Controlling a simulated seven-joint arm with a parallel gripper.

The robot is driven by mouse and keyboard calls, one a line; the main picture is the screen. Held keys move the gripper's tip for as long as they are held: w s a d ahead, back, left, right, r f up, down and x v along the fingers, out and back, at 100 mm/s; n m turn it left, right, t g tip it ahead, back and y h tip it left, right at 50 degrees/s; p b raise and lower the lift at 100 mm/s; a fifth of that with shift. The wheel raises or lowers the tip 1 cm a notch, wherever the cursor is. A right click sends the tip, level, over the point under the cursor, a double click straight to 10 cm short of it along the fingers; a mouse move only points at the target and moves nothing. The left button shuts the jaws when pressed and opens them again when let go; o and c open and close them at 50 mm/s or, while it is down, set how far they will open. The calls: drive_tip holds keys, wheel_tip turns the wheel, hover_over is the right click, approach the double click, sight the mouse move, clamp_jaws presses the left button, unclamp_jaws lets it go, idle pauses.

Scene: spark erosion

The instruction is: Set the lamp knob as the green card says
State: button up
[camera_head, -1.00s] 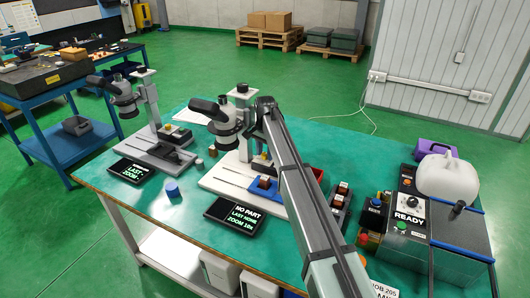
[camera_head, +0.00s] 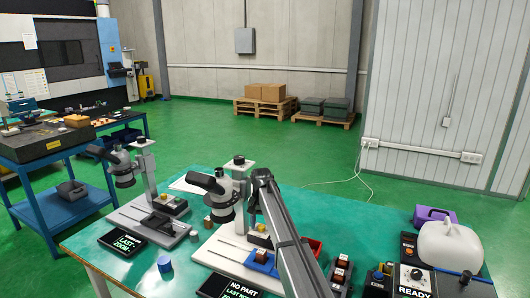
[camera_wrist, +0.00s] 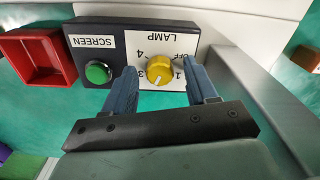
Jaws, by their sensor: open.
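In the wrist view the yellow lamp knob (camera_wrist: 160,70) sits on a white plate (camera_wrist: 216,74) marked LAMP, with OFF and numbers around it. The lettering is upside down there. A small light mark shows on the knob's near edge, but I cannot tell exactly which number it points to. My gripper (camera_wrist: 160,76) is open, with one blue-grey finger on each side of the knob. I cannot tell whether they touch it. In the head view the gripper end is hidden behind my arm and a microscope. I cannot make out a green card in either current view.
A green button (camera_wrist: 97,72) marked SCREEN and a red tray (camera_wrist: 38,58) lie left of the knob. In the head view, microscopes (camera_head: 220,190) and dark displays (camera_head: 122,242) stand on the green bench.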

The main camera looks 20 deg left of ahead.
drive_tip(key=n, duration=1.1)
drive_tip(key=shift+n, duration=0.4)
drive_tip(key=n, duration=1.1)
wheel_tip(320, 180, up, 8)
drive_tip(key=shift+f, duration=0.1)
drive_tip(key=d+m+t, duration=0.1)
drive_tip(key=d, duration=0.2)
drive_tip(key=w+d+f+m, duration=0.1)
drive_tip(key=d+m, duration=0.1)
drive_tip(key=d, duration=0.2)
drive_tip(key=w+d+f+m+t, duration=0.1)
drive_tip(key=d, duration=0.2)
drive_tip(key=shift+w+d+m+t, duration=0.1)
drive_tip(key=shift+d+m+t, duration=0.2)
drive_tip(key=shift+d, duration=0.05)
drive_tip(key=d+r+m+t, duration=0.1)
drive_tip(key=d, duration=0.2)
wheel_tip(320, 180, up, 24)
drive_tip(key=r+m+t+y, duration=0.1)
drive_tip(key=m+t+y, duration=0.1)
drive_tip(key=t+y, duration=0.35)
hover_over(261, 226)
drive_tip(key=d, duration=0.2)
drive_tip(key=shift+s+f+t+h, duration=0.25)
drive_tip(key=shift+s+t+h, duration=0.05)
drive_tip(key=shift+t+h, duration=0.05)
